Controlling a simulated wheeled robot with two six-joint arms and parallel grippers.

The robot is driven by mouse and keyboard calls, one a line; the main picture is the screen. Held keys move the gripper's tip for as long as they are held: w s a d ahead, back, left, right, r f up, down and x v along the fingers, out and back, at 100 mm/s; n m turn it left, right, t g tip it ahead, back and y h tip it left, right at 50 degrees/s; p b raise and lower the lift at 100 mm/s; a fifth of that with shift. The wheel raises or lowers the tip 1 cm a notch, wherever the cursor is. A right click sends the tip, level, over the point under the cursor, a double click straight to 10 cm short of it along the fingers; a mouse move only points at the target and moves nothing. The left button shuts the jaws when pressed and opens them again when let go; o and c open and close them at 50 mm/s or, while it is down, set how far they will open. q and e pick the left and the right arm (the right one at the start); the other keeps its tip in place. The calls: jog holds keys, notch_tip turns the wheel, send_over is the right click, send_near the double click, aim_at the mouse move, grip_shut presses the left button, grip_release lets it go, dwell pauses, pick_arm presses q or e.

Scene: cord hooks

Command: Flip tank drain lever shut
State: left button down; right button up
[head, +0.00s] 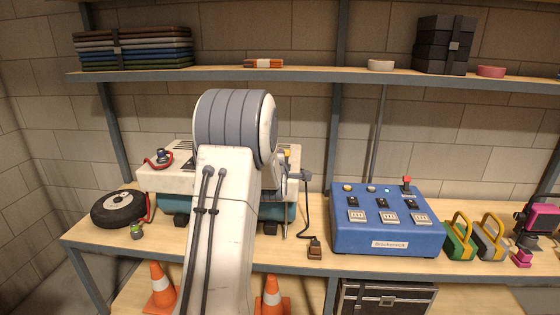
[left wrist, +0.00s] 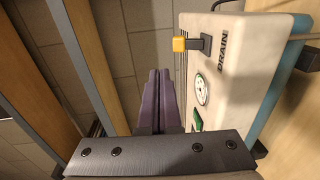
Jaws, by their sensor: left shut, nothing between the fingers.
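The drain lever (left wrist: 180,44) shows in the left wrist view, with a yellow grip on a black mount beside the word DRAIN. Its grip points left in that view, at the edge of the white tank housing (left wrist: 245,75). My left gripper (left wrist: 158,73) is shut and empty. Its fingertips are beside the housing, a little below and left of the lever in the picture, and look apart from it. In the head view my arm covers much of the white and teal tank unit (head: 160,180) and hides this gripper. My right gripper is not in view.
A round gauge (left wrist: 202,90) and a green switch (left wrist: 197,119) sit on the housing near my fingers. On the bench are a black wheel (head: 118,208) to the left and a blue control box (head: 385,238) to the right. A shelf (head: 220,75) runs above.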

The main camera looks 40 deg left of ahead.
pick_arm(q)
jog(key=s, duration=0.1)
jog(key=d+r, duration=0.1)
jog(key=s, duration=0.1)
jog(key=shift+s+d+r, duration=0.3)
jog(key=shift+s+d, duration=0.05)
